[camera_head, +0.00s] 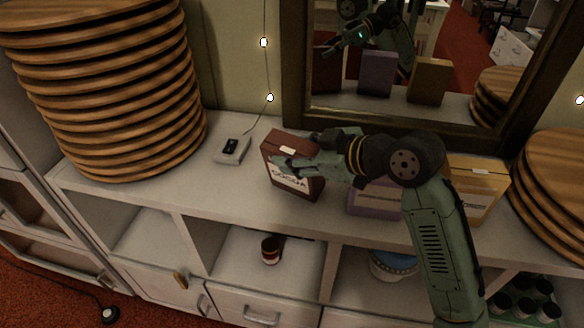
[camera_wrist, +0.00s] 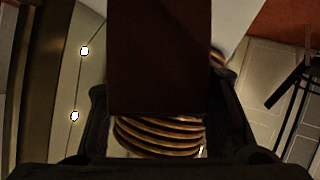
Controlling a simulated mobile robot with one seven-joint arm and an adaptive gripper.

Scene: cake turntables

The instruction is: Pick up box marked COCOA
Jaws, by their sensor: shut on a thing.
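The box marked COCOA (camera_head: 283,147) is dark red-brown with a white label on its front. It stands on the white shelf top in the head view, slightly tilted in the picture. My gripper (camera_head: 296,160) comes from the right and is shut on the box, one finger across its front above the label and the other behind its top. In the wrist view the box (camera_wrist: 157,60) fills the middle as a dark block between the fingers. I cannot tell whether its base touches the shelf.
A purple box (camera_head: 367,199) and a yellow box (camera_head: 478,190) stand to the right, partly behind my arm. A small grey device (camera_head: 232,149) lies left of the cocoa box. Wooden turntables are stacked at left (camera_head: 110,90) and right (camera_head: 556,180). A framed mirror (camera_head: 296,70) stands behind.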

